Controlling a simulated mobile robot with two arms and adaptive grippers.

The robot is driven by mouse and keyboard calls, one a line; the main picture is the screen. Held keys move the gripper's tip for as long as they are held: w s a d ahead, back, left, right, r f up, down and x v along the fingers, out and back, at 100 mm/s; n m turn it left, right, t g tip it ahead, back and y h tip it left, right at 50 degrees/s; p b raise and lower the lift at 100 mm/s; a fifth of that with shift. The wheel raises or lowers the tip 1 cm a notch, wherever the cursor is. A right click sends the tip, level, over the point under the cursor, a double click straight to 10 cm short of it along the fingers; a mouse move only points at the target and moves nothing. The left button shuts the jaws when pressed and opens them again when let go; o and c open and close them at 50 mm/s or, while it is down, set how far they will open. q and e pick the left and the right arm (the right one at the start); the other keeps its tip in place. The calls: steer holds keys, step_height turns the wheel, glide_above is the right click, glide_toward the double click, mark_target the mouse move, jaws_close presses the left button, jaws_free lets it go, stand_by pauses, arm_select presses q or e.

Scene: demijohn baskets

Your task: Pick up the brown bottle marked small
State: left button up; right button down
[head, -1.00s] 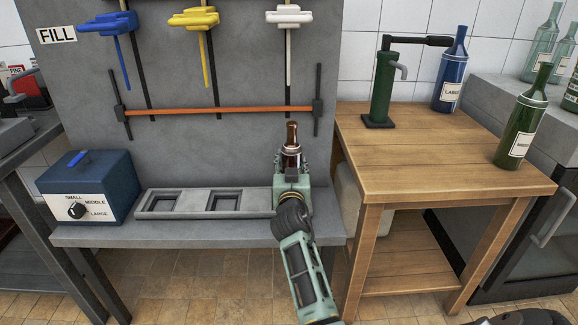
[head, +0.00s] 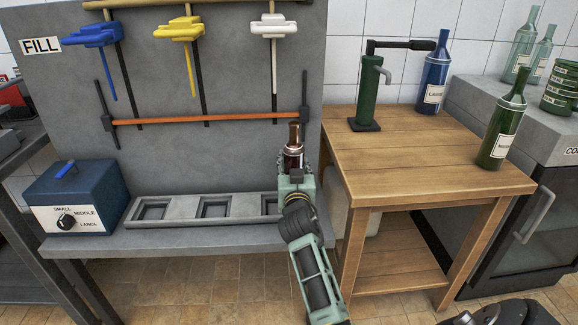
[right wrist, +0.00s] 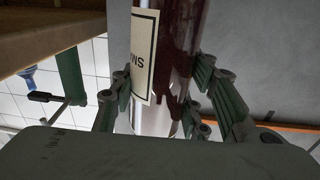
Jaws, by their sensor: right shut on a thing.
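The brown bottle (head: 293,150) stands roughly upright in my right gripper (head: 295,175), in front of the grey panel at the right end of the slotted tray (head: 180,221). In the right wrist view the bottle (right wrist: 178,45) is between the fingers, with a cream label (right wrist: 144,50) reading "SMA", partly cut off. My right gripper is shut on it. The gripper hides the bottle's lower part in the head view, so I cannot tell whether its base touches anything. My left gripper is not in view.
A wooden table (head: 425,150) stands right, with a green pump (head: 365,100), a blue bottle (head: 434,75) and a green bottle (head: 503,130). A blue box with a dial (head: 75,195) sits left of the tray. Blue, yellow and white handles hang above an orange bar (head: 210,118).

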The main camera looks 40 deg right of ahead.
mark_target(303, 160)
steer(key=shift+s+d+r+p, duration=0.45)
steer(key=shift+s+d+r, duration=0.45)
steer(key=shift+s+r, duration=0.15)
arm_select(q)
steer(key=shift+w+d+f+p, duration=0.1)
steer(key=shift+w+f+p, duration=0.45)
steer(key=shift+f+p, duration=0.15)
arm_select(e)
steer(key=shift+s+d+r, duration=1.1)
steer(key=shift+s+d, duration=0.15)
steer(key=shift+s, duration=0.1)
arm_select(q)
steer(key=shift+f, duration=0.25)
